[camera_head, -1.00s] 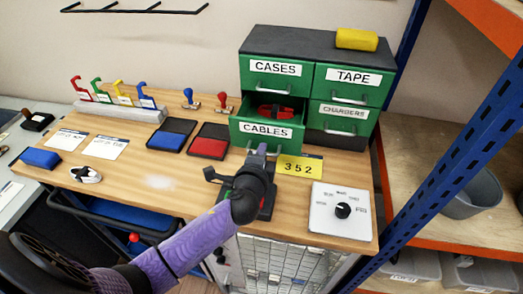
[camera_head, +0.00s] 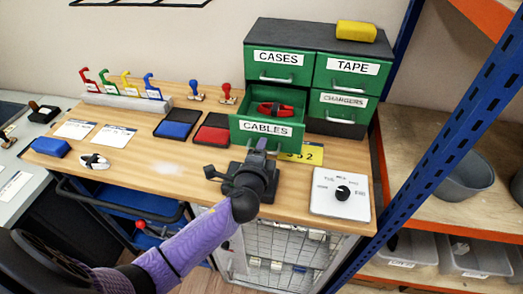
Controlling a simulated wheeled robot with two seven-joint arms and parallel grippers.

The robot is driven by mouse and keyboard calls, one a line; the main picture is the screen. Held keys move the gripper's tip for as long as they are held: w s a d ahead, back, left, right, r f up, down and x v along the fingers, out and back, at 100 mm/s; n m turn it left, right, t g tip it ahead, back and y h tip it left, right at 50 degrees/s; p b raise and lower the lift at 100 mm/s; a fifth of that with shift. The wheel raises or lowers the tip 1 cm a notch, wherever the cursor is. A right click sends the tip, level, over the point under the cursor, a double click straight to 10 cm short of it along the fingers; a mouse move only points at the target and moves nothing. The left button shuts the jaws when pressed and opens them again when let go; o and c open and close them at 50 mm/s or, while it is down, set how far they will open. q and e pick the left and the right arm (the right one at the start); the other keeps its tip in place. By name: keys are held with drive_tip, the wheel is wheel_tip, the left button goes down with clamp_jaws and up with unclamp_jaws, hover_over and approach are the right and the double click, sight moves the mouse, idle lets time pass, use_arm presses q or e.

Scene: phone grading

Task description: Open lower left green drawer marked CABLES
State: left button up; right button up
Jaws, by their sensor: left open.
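The lower left green drawer marked CABLES (camera_head: 266,130) is pulled out from the dark-topped cabinet (camera_head: 312,37). A red and black item (camera_head: 275,109) shows inside it. The CASES drawer (camera_head: 278,64) above it is shut. My left gripper (camera_head: 262,150) is open, just in front of the drawer's lower front edge. The drawer's handle is hidden behind the gripper, and I cannot tell whether the fingers touch it. My right gripper is not in view.
The TAPE (camera_head: 352,66) and CHARGERS (camera_head: 343,101) drawers are shut. A yellow number card (camera_head: 311,154) lies partly covered beside my gripper. A white dial panel (camera_head: 340,194) sits at the right front. Red (camera_head: 212,136) and blue (camera_head: 172,130) pads lie to the left.

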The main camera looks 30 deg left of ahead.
use_arm(q)
drive_tip(key=p+v, duration=0.1)
drive_tip(key=v, duration=0.9)
